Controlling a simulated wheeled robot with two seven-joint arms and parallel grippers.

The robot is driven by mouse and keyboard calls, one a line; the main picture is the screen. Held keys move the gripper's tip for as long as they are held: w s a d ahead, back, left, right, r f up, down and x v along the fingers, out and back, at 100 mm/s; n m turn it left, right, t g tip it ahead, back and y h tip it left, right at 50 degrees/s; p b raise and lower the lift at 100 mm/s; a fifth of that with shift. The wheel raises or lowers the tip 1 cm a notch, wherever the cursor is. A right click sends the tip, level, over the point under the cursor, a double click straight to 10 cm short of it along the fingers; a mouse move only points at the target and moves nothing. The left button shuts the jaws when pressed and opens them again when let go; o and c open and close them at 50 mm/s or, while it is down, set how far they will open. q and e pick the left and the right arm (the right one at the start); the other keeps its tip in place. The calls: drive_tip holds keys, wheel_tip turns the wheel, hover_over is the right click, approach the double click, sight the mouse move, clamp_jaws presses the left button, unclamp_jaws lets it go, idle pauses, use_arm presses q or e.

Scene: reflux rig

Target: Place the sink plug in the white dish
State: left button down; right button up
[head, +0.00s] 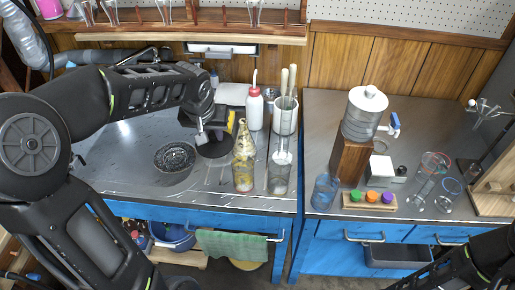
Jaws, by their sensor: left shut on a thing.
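My left gripper (208,136) reaches over the left bench, pointing down. It is shut on a dark round disc (217,149), which looks like the sink plug. The fingers partly cover the disc, and I cannot tell whether it touches the bench. A white squarish item (381,168) lies on the right bench beside the wooden stand; I cannot tell whether it is the white dish. Only part of my right arm shows at the lower right; its gripper is out of view.
Close on the right stand a yellowish bottle (244,171), a white wash bottle (254,110) and a glass jar (279,174). A water dispenser (364,113) and glassware stand on the right bench.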

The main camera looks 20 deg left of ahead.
sight(214, 146)
use_arm(q)
drive_tip(key=shift+w+f, duration=0.1)
drive_tip(key=shift+f, duration=0.3)
wheel_tip(214, 146, down, 6)
drive_tip(key=shift+r, duration=0.25)
drive_tip(key=shift+f+b, duration=0.5)
drive_tip(key=shift+f, duration=1.35)
drive_tip(key=shift+f, duration=0.1)
drive_tip(key=shift+f+b, duration=0.15)
drive_tip(key=shift+b, duration=0.15)
drive_tip(key=c, duration=1.2)
unclamp_jaws()
